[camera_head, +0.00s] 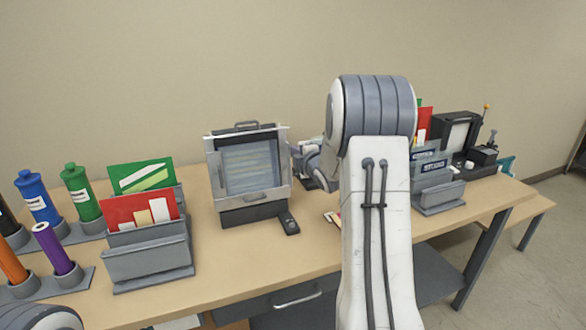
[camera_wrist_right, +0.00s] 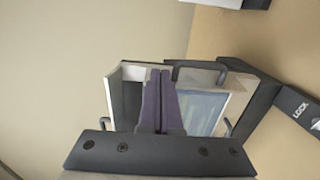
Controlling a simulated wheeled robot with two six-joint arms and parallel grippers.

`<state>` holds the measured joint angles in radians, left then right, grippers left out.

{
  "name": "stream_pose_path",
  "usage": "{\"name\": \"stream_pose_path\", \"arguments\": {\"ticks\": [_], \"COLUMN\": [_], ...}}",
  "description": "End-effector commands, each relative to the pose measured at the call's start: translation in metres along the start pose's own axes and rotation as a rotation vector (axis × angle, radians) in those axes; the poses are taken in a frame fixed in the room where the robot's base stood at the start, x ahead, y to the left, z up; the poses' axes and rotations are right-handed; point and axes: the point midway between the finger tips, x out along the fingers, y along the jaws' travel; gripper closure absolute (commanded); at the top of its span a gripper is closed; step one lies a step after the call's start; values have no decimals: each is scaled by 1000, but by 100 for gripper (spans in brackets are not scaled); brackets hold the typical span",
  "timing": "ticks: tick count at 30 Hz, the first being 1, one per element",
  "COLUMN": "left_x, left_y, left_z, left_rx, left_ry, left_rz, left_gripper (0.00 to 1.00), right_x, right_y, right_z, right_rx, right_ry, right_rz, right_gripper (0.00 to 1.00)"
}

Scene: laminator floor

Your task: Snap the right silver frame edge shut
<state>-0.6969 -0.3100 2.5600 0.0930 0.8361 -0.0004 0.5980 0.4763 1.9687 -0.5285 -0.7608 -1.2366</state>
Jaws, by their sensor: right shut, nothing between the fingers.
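A dark upright frame unit (camera_head: 249,165) with silver edges and a pale, striped panel stands on the table. Its right silver frame edge (camera_head: 285,162) runs down the side nearest my right gripper (camera_head: 300,150), which is partly hidden behind my own arm. In the right wrist view, my right gripper (camera_wrist_right: 159,100) has its two purple-grey fingers together, with nothing between them, over the frame unit (camera_wrist_right: 205,100). A pale edge strip (camera_wrist_right: 115,92) shows left of the fingers, standing out from the dark inside. I cannot tell whether the fingers touch the frame. My left gripper is out of view.
A small dark block (camera_head: 289,223) lies by the frame's base. Grey holders with red and green folders stand left (camera_head: 150,250) and right (camera_head: 438,195). Coloured bottles and rolls (camera_head: 82,193) stand far left. The table front between the left holder and my arm is clear.

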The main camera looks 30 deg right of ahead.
Motion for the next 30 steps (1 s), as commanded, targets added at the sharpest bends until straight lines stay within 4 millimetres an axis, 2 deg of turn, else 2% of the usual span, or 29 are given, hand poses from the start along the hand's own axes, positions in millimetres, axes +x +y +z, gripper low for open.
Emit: {"name": "stream_pose_path", "arguments": {"ticks": [23,30], "left_x": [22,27], "left_y": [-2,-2], "left_z": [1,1], "left_rx": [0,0], "left_ry": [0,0], "left_rz": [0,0], "left_gripper": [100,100], "right_x": [0,-15], "right_y": [0,0], "right_z": [-29,-28], "right_rx": [0,0], "right_ry": [1,0], "right_rz": [0,1], "right_gripper": [100,100]}}
